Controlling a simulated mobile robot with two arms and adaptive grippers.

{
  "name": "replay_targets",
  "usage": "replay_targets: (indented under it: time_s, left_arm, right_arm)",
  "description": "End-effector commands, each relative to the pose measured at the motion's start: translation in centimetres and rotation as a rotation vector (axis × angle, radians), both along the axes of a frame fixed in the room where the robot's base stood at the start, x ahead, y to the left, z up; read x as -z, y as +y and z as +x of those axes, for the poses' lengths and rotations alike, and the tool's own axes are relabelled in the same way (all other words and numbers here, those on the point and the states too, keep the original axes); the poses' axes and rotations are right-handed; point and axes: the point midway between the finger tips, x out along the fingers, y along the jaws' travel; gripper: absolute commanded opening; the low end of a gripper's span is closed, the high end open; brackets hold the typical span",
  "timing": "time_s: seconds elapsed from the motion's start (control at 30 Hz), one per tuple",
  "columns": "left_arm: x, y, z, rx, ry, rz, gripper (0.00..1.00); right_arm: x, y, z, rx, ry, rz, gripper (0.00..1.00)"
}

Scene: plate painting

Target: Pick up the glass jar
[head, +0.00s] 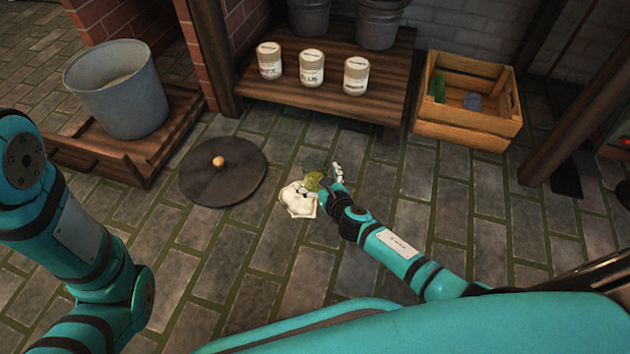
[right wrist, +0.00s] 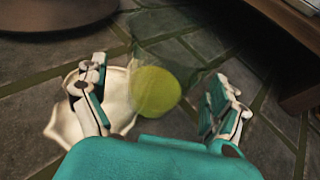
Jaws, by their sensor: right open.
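A see-through glass jar (head: 316,163) is on the stone floor by my right gripper (head: 326,181). A yellow-green round part or content (head: 313,181) shows with it; I cannot tell which. In the right wrist view the clear jar (right wrist: 185,55) is faint, and the yellow-green round (right wrist: 157,90) lies between the spread fingers. My right gripper (right wrist: 160,105) is open, with its fingers on either side of the round. Whether they touch the jar cannot be told. My left arm shows at the left, but its gripper is out of view.
A crumpled white cloth-like thing (head: 297,199) lies just left of my right gripper. A dark round lid (head: 205,180) with a wooden knob lies further left. A wooden shelf (head: 290,93) with white cans and a wooden crate (head: 465,120) stand behind. Floor to the right is clear.

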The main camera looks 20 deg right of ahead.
Motion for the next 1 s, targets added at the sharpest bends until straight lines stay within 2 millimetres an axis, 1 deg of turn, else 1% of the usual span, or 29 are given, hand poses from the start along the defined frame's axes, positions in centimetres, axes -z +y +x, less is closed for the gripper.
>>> replay_targets:
  time_s: [0.03,0.1,0.37,0.9,1.0]
  left_arm:
    - [0.73,0.00,0.03,0.000,0.001,0.000,0.55]
    - [0.92,0.00,0.07,0.000,0.002,0.000,0.55]
    - [0.81,0.01,0.08,0.000,0.003,0.000,0.55]
    - [0.80,0.01,0.09,-0.001,0.003,-0.001,0.55]
    - [0.79,0.02,0.09,-0.001,0.003,-0.001,0.55]
  right_arm:
    - [0.55,0.11,0.62,0.000,-0.001,-0.001,0.96]
    - [0.61,0.20,1.13,0.000,-0.001,0.001,0.96]
    - [0.52,0.22,1.28,-0.001,0.000,0.000,0.96]
    - [0.52,0.20,1.26,0.000,0.000,0.000,0.26]
    - [0.44,0.20,1.31,0.000,-0.001,0.000,0.26]
